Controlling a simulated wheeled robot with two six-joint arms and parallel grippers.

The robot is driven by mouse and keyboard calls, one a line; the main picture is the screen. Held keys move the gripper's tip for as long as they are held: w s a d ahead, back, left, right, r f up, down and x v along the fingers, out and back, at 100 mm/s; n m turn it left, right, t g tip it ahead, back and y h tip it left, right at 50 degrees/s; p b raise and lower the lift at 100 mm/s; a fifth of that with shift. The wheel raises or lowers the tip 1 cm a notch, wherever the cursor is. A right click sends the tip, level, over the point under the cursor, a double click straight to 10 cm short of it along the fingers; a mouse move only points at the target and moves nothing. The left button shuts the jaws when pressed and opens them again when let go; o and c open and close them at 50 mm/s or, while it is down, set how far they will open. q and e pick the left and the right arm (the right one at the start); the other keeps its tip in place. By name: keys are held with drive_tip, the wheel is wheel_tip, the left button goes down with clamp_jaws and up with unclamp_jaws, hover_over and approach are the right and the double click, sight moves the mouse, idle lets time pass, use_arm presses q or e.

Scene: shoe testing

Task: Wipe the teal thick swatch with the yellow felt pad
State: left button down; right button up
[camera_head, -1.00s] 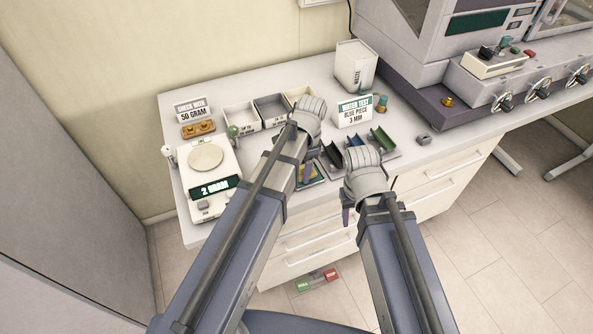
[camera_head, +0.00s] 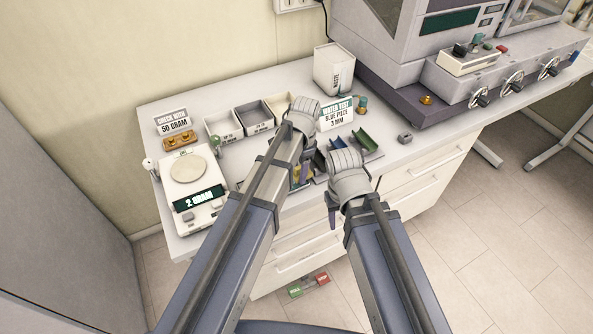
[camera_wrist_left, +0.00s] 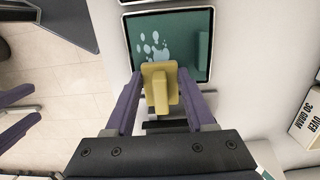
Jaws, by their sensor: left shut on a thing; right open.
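In the left wrist view, my left gripper (camera_wrist_left: 160,96) is shut on the yellow felt pad (camera_wrist_left: 158,80), held between its purple fingers. The pad is over the near part of the teal swatch (camera_wrist_left: 195,25), which lies in a pale frame. Light blue drops (camera_wrist_left: 152,48) show on the swatch just beyond the pad. I cannot tell whether pad and swatch touch. In the head view, my left arm hides most of the swatch and my left gripper (camera_head: 304,180) is over the bench's front part. My right gripper (camera_head: 332,218) is open and empty, near the bench's front edge.
The scale (camera_head: 190,200) reads 2 GRAM at left. Sorting bins (camera_head: 222,125), a waste bin (camera_head: 333,70) and the water test sign (camera_head: 337,115) stand behind. Coloured trays (camera_head: 366,141) lie right of my left gripper. A large machine (camera_head: 440,110) fills the back right.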

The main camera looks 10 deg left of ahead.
use_arm(q)
drive_tip(key=shift+s+a+f, duration=0.1)
drive_tip(key=shift+s+a, duration=0.45)
drive_tip(key=shift+a, duration=0.25)
drive_tip(key=shift+s+a+f, duration=0.1)
drive_tip(key=shift+s+a, duration=0.45)
drive_tip(key=shift+a, duration=0.25)
